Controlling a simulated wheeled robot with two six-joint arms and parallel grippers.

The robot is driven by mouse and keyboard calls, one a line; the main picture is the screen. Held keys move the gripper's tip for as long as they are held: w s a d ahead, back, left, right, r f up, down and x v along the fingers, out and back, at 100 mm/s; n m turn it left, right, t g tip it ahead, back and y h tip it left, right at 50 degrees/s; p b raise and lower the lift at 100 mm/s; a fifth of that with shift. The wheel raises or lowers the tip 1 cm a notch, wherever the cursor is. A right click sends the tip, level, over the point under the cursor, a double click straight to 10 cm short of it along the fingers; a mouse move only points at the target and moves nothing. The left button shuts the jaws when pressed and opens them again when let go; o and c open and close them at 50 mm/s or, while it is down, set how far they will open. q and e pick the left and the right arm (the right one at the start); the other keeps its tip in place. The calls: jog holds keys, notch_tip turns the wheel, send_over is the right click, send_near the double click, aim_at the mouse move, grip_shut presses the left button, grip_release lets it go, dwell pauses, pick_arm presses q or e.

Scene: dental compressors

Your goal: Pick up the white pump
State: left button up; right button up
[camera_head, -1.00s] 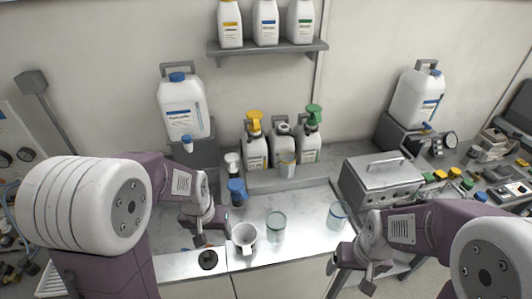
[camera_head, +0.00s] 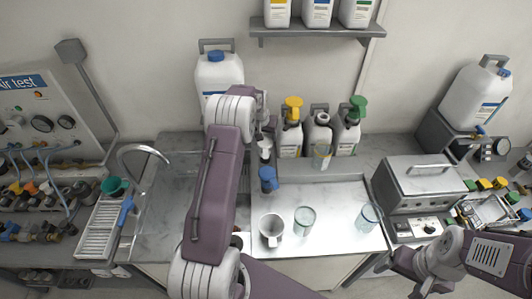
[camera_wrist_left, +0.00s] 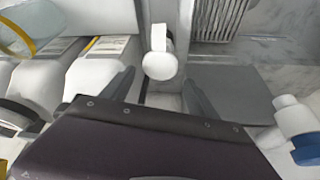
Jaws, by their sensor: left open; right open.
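The white pump (camera_head: 264,148) stands at the back of the metal counter, left of the bottles, and is partly hidden by my left arm. In the left wrist view the white pump (camera_wrist_left: 160,62) shows its rounded white end between the two fingers. My left gripper (camera_head: 263,125) is over it, and it also shows in the left wrist view (camera_wrist_left: 155,98), open with a finger on either side of the pump and no clear contact. My right gripper (camera_head: 408,272) is open and empty at the lower right.
A blue-topped pump (camera_head: 268,180) stands just in front. Bottles with yellow (camera_head: 291,130) and green (camera_head: 350,130) tops stand to the right. A white mug (camera_head: 271,230) and glass beakers (camera_head: 304,220) are nearer. A metal box (camera_head: 424,185) stands right.

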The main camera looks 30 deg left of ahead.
aim_at(265, 142)
pick_arm(q)
jog(key=p+x, duration=0.2)
jog(key=x, duration=0.2)
jog(key=shift+s+d+f, duration=0.1)
jog(key=shift+s+f, duration=0.05)
jog(key=shift+f, duration=0.35)
jog(key=shift+r, duration=0.1)
jog(key=c, duration=1.1)
grip_shut()
